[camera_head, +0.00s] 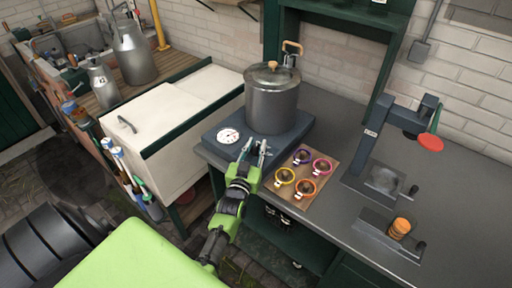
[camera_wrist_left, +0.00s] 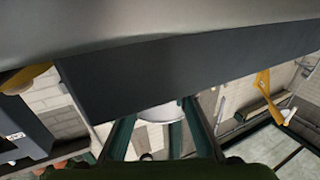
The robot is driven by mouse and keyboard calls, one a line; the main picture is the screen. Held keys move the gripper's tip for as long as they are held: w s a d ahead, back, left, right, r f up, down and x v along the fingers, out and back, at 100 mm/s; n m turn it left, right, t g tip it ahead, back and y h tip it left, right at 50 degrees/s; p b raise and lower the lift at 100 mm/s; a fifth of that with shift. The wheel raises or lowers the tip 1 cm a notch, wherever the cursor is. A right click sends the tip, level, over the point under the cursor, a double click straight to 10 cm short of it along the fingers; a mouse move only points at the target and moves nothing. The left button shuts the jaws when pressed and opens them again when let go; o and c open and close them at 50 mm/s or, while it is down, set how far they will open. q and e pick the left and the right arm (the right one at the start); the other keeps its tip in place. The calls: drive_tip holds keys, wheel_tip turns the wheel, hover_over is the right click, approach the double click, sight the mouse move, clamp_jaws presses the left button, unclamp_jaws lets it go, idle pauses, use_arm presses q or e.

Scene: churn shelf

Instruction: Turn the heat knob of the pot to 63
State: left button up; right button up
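The metal pot (camera_head: 271,98) with a wooden lid knob stands on a dark heater base (camera_head: 293,137). A white round dial (camera_head: 228,136) with a red mark shows on the base's front left part; its numbers are too small to read. My left gripper (camera_head: 256,146) is at the base's front edge, right of the dial, its fingers apart. In the left wrist view the dark base (camera_wrist_left: 190,65) crosses the picture, and a pale round part (camera_wrist_left: 160,112) shows between the open fingers (camera_wrist_left: 160,125). I cannot tell whether they touch it. My right gripper is not in view.
A wooden board (camera_head: 304,177) with several coloured rings lies close right of my left gripper. A dark stand (camera_head: 380,150) with a red disc and an orange stack (camera_head: 399,228) are farther right. A white chest (camera_head: 170,120) stands left of the counter.

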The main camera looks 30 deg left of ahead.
use_arm(q)
clamp_jaws()
